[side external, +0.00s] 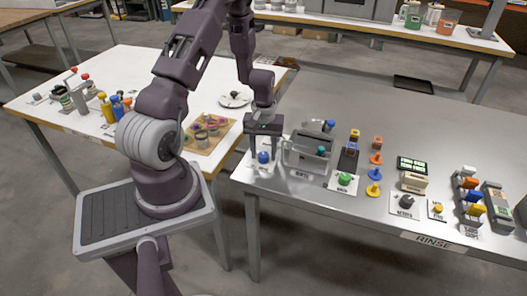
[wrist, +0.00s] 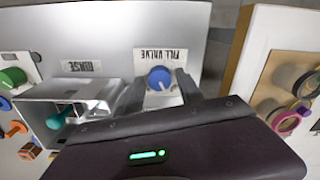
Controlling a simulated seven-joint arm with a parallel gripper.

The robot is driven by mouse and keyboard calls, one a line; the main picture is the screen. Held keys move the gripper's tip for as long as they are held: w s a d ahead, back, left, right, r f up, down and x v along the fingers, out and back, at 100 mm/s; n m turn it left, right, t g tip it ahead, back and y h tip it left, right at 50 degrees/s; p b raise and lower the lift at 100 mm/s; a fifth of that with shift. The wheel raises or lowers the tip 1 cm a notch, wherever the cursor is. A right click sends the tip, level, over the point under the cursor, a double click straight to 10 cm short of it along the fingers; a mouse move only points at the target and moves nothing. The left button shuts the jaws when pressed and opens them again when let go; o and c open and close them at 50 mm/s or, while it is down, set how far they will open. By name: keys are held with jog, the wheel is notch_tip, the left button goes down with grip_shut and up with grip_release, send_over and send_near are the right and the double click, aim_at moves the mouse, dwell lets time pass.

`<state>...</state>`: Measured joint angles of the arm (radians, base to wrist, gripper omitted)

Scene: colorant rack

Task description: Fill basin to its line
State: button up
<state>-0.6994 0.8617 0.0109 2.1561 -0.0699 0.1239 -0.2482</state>
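The basin (side external: 300,158) is a grey metal box near the left end of the metal table; it also shows at left in the wrist view (wrist: 95,92). I cannot make out its line or water level. The blue fill valve knob (side external: 263,157) sits on a white plate left of the basin. In the wrist view the knob (wrist: 159,78) has a white pointer mark and a "FILL VALVE" label, seen upside down. My gripper (side external: 263,137) points down above the knob. Its fingers (wrist: 160,92) are apart, with the knob showing between them; I see no contact.
A teal-ended part (wrist: 60,119) stands at the basin. A green knob (side external: 344,179) is to its right, with orange and yellow pieces (side external: 374,174) beyond. A white table (side external: 140,62) with a tan tray (side external: 207,137) is at left, across a gap.

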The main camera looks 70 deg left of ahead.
aim_at(264, 155)
jog(key=shift+o, duration=0.2)
jog(key=shift+r, duration=0.1)
notch_tip(264, 155, up, 7)
jog(key=shift+f, duration=0.1)
dwell(7.3)
